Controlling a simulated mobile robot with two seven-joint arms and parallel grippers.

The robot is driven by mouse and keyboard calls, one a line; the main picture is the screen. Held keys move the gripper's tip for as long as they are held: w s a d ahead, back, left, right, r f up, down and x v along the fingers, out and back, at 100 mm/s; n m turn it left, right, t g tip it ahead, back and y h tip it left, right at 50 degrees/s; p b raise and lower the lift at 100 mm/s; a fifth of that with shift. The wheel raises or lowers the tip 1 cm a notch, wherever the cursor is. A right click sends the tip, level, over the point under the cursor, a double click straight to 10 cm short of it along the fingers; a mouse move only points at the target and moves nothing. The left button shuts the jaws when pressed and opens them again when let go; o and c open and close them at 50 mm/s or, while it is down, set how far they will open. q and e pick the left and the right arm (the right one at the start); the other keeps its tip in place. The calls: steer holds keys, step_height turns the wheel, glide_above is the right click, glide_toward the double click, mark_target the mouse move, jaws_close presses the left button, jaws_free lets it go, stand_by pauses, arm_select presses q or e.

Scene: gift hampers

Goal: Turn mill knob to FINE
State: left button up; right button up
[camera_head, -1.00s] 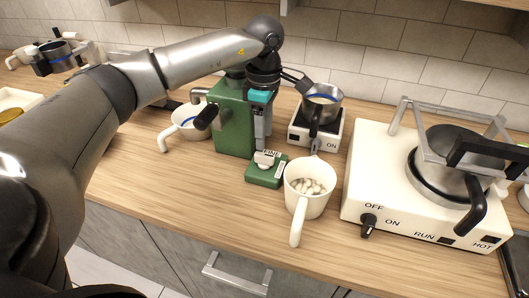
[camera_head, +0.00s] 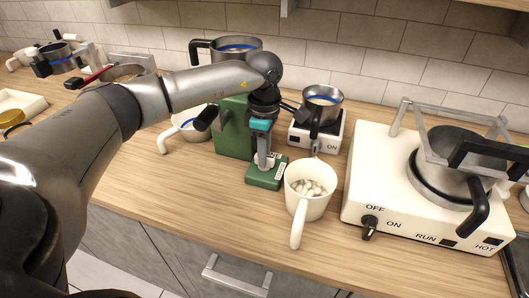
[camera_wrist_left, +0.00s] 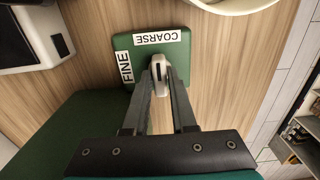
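The green mill (camera_head: 235,125) stands on the counter, its low green base (camera_head: 262,180) in front. In the left wrist view the base carries a FINE label (camera_wrist_left: 124,67) at its left and a COARSE label (camera_wrist_left: 158,36) along its far edge. The white knob (camera_wrist_left: 165,72) with a dark slot points towards the COARSE side. My left gripper (camera_head: 264,160) is down at the base. In the left wrist view its fingertips (camera_wrist_left: 161,85) lie on both sides of the knob. Whether they press on it I cannot tell. My right gripper is not in view.
A white mug (camera_head: 307,205) with pale contents stands close right of the base. Behind are a small ON-marked appliance (camera_head: 325,143) with a metal pot (camera_head: 321,105) on it. A white stove (camera_head: 375,180) is at the right.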

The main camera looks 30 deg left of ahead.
arm_select(q)
jaws_close()
steer(key=shift+n, duration=0.3)
steer(key=n+p, duration=0.1)
steer(key=n, duration=0.2)
steer(key=shift+r+n, duration=0.1)
steer(key=shift+n, duration=0.2)
steer(key=n+p, duration=0.1)
steer(key=n, duration=0.3)
steer(key=shift+n+p, duration=0.3)
steer(key=shift+p, duration=0.1)
steer(key=n+p, duration=0.1)
steer(key=n, duration=0.3)
steer(key=shift+n+p, duration=0.3)
steer(key=shift+p, duration=0.05)
steer(key=n+p, duration=0.1)
steer(key=n, duration=0.3)
steer(key=shift+n+p, duration=0.3)
steer(key=shift+p, duration=0.1)
